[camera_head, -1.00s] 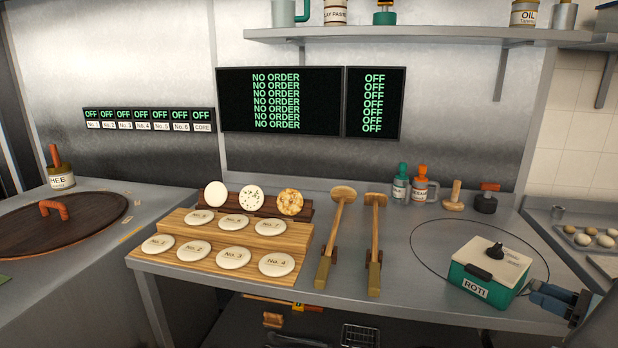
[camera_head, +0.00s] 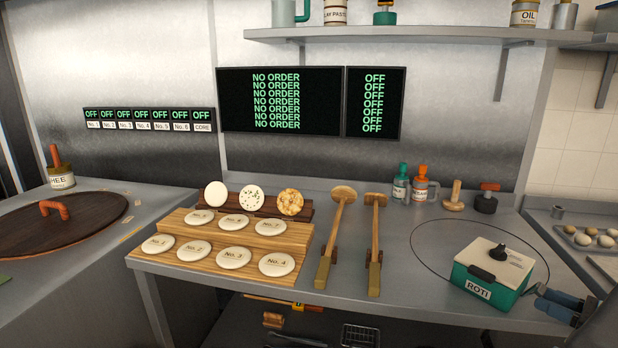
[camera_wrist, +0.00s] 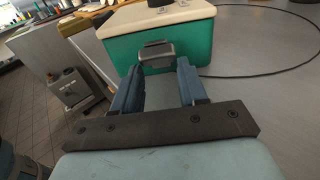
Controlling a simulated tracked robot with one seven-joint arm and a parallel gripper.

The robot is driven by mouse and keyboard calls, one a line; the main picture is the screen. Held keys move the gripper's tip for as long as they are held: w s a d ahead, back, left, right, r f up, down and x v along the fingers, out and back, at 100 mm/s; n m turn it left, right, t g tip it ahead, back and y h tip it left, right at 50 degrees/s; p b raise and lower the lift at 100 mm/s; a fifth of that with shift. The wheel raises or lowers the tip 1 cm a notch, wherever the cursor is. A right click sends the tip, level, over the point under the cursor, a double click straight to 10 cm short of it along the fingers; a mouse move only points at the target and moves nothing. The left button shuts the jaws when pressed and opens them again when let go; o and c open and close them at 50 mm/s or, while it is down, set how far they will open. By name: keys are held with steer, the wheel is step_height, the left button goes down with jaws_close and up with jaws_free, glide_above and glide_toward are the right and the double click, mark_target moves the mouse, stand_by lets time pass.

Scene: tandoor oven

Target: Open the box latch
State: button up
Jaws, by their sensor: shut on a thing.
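The teal box (camera_head: 489,289) with a white lid (camera_head: 493,262), a black knob and a ROTI label stands on the counter at the right. A black piece sits on its front upper edge. In the wrist view the box's teal wall (camera_wrist: 123,54) faces me, with a grey latch (camera_wrist: 157,50) at its upper edge. My gripper (camera_wrist: 159,66) has its two blue fingers at either side of this latch and is shut on it. In the head view my gripper (camera_head: 546,297) is at the box's right side, where the latch is hidden.
A dark ring line (camera_head: 414,236) is drawn on the counter around the box. Two long-handled wooden tools (camera_head: 375,235) and a stepped wooden rack (camera_head: 210,262) of numbered discs lie to the left. Bottles (camera_head: 420,184) stand behind. The counter's front edge is close.

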mark_target(557, 321)
steer(key=shift+s+d+f, duration=0.3)
steer(key=shift+s+f, duration=0.1)
steer(key=shift+f, duration=0.15)
stand_by(0.4)
steer(key=shift+s+d+f, duration=0.25)
steer(key=shift+s+f, duration=0.05)
jaws_close()
steer(key=shift+s+f, duration=0.1)
steer(key=shift+f, duration=0.05)
steer(key=o, duration=0.9)
jaws_free()
steer(key=shift+s+f, duration=0.1)
steer(key=shift+f, duration=0.05)
steer(key=shift+o, duration=0.2)
steer(key=shift+s, duration=0.1)
